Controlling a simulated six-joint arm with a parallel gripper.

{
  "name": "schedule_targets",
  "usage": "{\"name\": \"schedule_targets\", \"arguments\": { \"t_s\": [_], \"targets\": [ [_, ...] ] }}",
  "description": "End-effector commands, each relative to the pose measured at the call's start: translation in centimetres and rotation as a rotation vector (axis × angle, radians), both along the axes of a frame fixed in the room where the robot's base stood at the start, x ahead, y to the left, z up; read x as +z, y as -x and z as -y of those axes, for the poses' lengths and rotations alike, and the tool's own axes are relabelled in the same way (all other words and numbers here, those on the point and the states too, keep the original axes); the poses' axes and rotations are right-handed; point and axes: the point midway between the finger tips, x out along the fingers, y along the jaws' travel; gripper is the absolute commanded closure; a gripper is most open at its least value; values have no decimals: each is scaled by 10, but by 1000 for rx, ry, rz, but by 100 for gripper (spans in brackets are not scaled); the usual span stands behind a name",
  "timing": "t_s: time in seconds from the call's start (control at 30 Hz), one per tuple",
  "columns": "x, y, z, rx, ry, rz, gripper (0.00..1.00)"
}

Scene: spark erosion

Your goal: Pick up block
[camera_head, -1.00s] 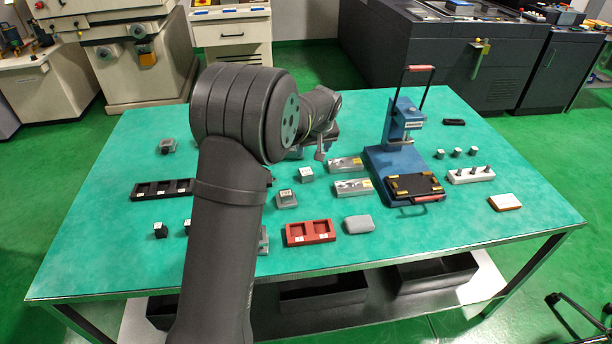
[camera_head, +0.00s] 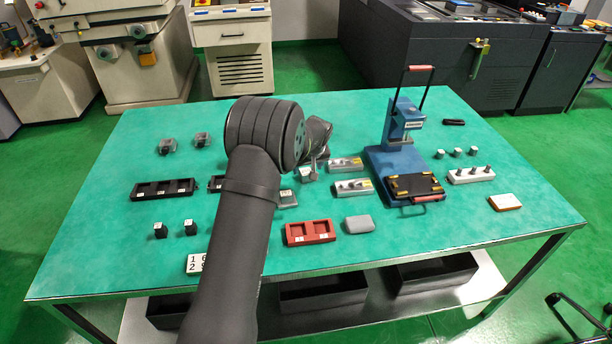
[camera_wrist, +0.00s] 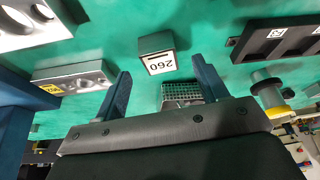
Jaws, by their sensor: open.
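A grey metal block with a white face printed 260 (camera_wrist: 160,62) is in the wrist view, its number upside down. A small grey-and-white block (camera_head: 306,174) shows below my wrist in the head view, partly covered. My gripper (camera_wrist: 160,73) is open, with one blue finger on each side of the 260 block's line. The block appears beyond the fingertips and not held. In the head view, my arm hides most of the gripper. A second block (camera_head: 288,197) stands nearer the front, partly behind my arm. A box with a mesh-like top (camera_wrist: 182,93) lies between the fingers' bases.
Two metal fixtures (camera_head: 352,187) and a blue press (camera_head: 385,160) stand to the right. A red tray (camera_head: 310,233) and a grey rounded case (camera_head: 359,224) lie in front. A black tray (camera_head: 150,192) and two dark cubes (camera_head: 175,229) are at left.

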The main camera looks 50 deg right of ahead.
Motion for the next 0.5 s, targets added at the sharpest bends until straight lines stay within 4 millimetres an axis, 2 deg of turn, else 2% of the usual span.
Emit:
{"name": "schedule_targets", "arguments": {
  "t_s": [0.1, 0.23, 0.5],
  "targets": [
    [-19, -5, 4, 0, -2, -1, 34],
    [-34, -11, 7, 0, -2, -1, 34],
    [-41, -13, 10, 0, -1, -1, 34]
  ]
}}
